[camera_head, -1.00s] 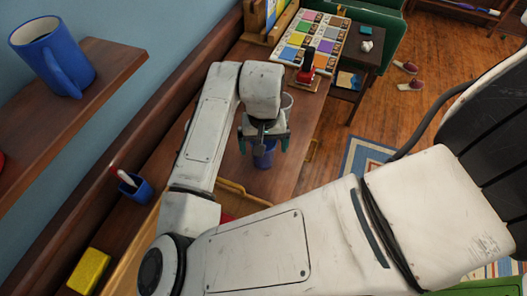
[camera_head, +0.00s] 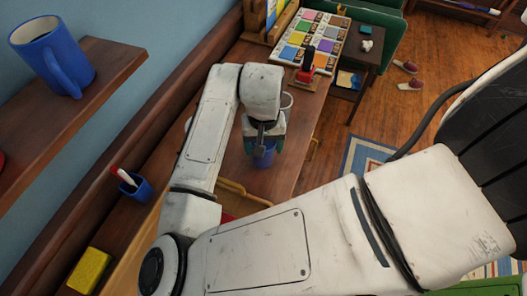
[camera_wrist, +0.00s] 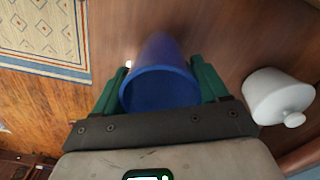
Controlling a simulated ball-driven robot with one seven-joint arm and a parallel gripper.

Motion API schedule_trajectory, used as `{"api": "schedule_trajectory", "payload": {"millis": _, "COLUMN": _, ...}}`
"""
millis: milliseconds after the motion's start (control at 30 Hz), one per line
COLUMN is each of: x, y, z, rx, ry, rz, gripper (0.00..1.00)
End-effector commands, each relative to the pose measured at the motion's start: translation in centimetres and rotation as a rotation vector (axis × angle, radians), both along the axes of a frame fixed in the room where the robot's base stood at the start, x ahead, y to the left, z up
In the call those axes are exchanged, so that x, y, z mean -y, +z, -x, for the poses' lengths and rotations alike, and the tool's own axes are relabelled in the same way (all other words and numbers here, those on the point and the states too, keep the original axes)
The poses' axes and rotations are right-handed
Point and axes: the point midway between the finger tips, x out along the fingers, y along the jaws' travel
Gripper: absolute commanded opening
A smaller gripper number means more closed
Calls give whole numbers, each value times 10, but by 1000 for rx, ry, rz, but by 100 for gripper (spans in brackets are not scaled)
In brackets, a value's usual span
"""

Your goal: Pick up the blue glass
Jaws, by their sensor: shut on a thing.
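The blue glass (camera_head: 264,158) stands on the wooden desk (camera_head: 285,178), below the end of my arm. In the wrist view the blue glass (camera_wrist: 160,88) sits between the two green fingers, with its round open rim toward the camera. My gripper (camera_head: 264,144) is shut on the glass, with one finger on each side. The same gripper (camera_wrist: 160,90) shows in the wrist view. The upper part of the glass is partly hidden by the gripper in the head view. I cannot tell whether its base touches the desk.
A white lidded pot (camera_wrist: 280,97) stands close beside the glass. A red-based stamp (camera_head: 305,76) and a colored tile board (camera_head: 309,40) lie farther back. A blue pen cup (camera_head: 136,188) and yellow block (camera_head: 90,270) are at left. A blue mug (camera_head: 52,58) stands on a shelf.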

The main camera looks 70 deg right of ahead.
Motion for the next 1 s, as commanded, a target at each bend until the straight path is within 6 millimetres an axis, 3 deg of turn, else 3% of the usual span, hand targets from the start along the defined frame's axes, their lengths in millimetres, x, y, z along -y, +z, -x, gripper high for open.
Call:
{"api": "schedule_trajectory", "payload": {"millis": 333, "x": 0, "y": 6, "z": 0, "rx": 1, "ry": -1, "rz": 2, "gripper": 36}}
{"api": "schedule_trajectory", "payload": {"millis": 567, "x": -1, "y": 34, "z": 1, "rx": 4, "ry": -3, "rz": 3, "gripper": 36}}
{"api": "schedule_trajectory", "payload": {"millis": 833, "x": -36, "y": 94, "z": 41, "rx": 6, "ry": -4, "rz": 5, "gripper": 36}}
{"api": "schedule_trajectory", "payload": {"millis": 1000, "x": -67, "y": 112, "z": 75, "rx": 6, "ry": -5, "rz": -1, "gripper": 36}}
